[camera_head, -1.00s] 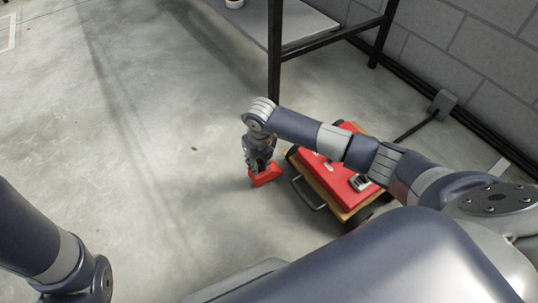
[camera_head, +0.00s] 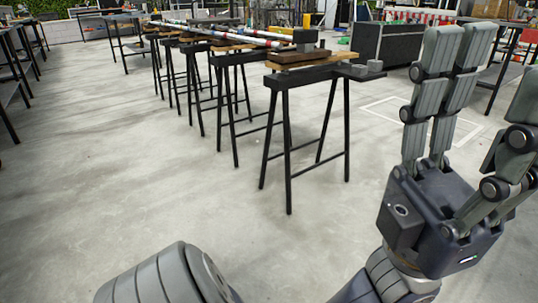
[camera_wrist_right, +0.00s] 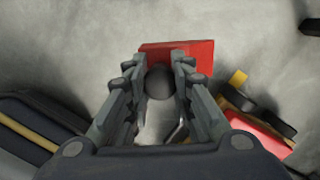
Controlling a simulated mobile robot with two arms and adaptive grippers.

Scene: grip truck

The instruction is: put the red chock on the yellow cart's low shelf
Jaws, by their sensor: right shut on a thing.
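In the right wrist view, the red chock (camera_wrist_right: 192,48) sits at the tips of my right gripper (camera_wrist_right: 160,72), which is shut on it. Grey floor lies behind the chock. The fingers cover part of its near side, and a dark round shape shows between them.
In the right wrist view, a red and yellow object (camera_wrist_right: 262,133) with dark round parts is at lower right, and a dark yellow-striped edge (camera_wrist_right: 30,132) at lower left. In the head view, black trestles (camera_head: 285,120) carry long poles; open floor (camera_head: 110,190) lies left.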

